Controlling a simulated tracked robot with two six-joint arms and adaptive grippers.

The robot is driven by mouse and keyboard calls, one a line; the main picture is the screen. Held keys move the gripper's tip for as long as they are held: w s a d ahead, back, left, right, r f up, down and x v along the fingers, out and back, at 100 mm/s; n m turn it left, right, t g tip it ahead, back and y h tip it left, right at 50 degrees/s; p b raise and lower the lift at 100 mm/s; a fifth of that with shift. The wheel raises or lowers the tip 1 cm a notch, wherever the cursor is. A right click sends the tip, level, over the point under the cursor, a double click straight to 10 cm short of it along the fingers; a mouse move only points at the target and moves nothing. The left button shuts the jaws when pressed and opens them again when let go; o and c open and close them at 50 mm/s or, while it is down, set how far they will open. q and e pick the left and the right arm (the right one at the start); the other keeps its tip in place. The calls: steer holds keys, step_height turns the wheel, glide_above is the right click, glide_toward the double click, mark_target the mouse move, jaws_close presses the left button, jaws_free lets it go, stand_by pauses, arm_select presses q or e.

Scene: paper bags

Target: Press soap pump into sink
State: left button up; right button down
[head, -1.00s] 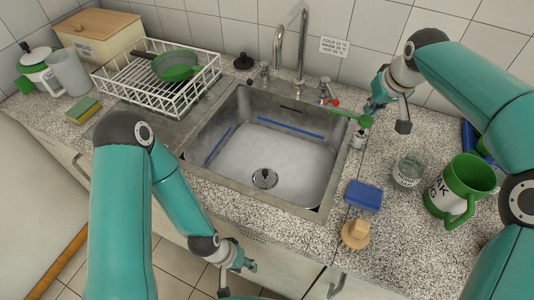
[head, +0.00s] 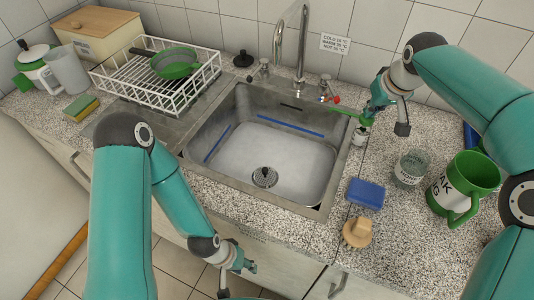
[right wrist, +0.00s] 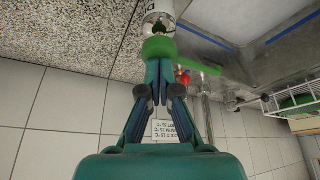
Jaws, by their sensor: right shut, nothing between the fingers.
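The soap pump has a green head (head: 364,119) with a long spout (head: 345,112) pointing left over the sink's right edge. Its white bottle (head: 359,138) stands on the counter right of the sink (head: 325,205). My right gripper (head: 371,113) is shut and empty, its fingertips at the top of the pump head. In the right wrist view the shut fingertips (right wrist: 157,70) meet the green pump head (right wrist: 159,48), with the bottle (right wrist: 158,16) beyond it. My left gripper (head: 240,279) is open and empty, low in front of the counter.
A glass (head: 409,168), a green and white mug (head: 463,188), a blue sponge (head: 365,194) and a wooden brush (head: 357,232) stand right of the sink. The tap (head: 304,50) is behind it. A dish rack (head: 155,80) stands left.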

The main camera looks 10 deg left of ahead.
steer(key=shift+f+b, duration=0.35)
steer(key=shift+f, duration=0.3)
steer(key=shift+r, duration=0.1)
steer(key=shift+r+p, duration=1.45)
steer(key=shift+r, duration=0.05)
step_height(320, 180, up, 6)
steer(key=p, duration=0.5)
steer(key=shift+p, duration=0.35)
steer(key=shift+s, duration=0.1)
